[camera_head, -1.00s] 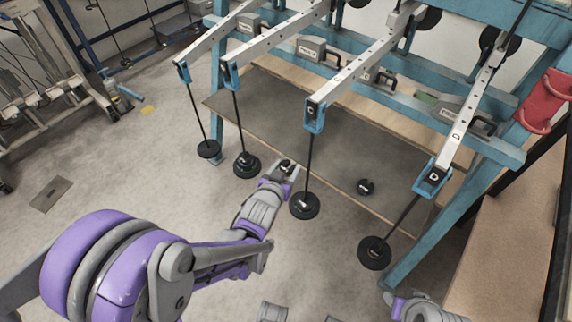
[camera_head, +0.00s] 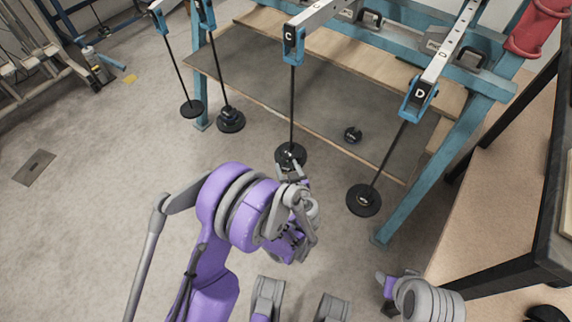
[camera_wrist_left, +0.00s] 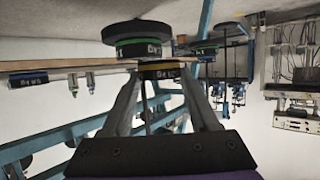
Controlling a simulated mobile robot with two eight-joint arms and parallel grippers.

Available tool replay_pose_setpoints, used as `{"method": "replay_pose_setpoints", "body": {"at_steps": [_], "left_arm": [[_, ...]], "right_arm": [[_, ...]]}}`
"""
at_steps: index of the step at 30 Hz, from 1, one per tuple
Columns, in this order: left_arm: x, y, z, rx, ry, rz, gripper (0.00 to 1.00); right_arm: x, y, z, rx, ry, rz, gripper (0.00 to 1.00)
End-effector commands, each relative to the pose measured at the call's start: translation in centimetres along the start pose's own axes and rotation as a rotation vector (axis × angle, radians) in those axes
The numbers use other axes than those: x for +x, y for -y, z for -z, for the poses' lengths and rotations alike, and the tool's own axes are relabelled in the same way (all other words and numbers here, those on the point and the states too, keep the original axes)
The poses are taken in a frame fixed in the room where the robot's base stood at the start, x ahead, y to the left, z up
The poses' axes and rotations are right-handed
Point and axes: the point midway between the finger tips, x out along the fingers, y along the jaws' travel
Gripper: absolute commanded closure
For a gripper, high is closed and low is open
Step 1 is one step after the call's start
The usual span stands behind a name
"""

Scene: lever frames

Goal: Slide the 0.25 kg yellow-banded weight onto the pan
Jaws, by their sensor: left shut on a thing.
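My left gripper (camera_head: 290,172) is at the round black pan (camera_head: 291,155) hanging by a thin rod from the beam marked C. In the left wrist view, which looks upside down, its fingers are shut on a small black weight with a yellow band (camera_wrist_left: 161,71). A green-banded weight (camera_wrist_left: 140,49) sits against the pan's disc (camera_wrist_left: 137,31). The yellow-banded weight is just above the green one, offset to one side. The rod (camera_wrist_left: 145,98) passes close by; I cannot tell whether it is inside the weight's slot. My right gripper is outside the views; only part of that arm shows.
Other pans hang at the left (camera_head: 192,109), beside it (camera_head: 230,121), and under beam D (camera_head: 363,200). A loose black weight (camera_head: 353,134) rests on the grey shelf (camera_head: 320,125). A blue frame leg (camera_head: 430,185) stands at the right. The floor in front is open.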

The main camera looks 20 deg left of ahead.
Motion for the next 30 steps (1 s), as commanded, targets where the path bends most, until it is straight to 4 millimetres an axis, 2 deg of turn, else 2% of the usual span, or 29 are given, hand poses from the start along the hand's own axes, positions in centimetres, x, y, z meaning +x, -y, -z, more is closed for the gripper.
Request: {"method": "replay_pose_setpoints", "body": {"at_steps": [25, 30], "left_arm": [[3.7, -1.9, 1.6, -0.003, 0.000, 0.009, 0.94], [3.7, -1.9, 1.6, -0.003, 0.001, 0.008, 0.94]], "right_arm": [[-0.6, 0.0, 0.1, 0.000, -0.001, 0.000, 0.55], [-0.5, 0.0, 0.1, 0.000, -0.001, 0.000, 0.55]]}}
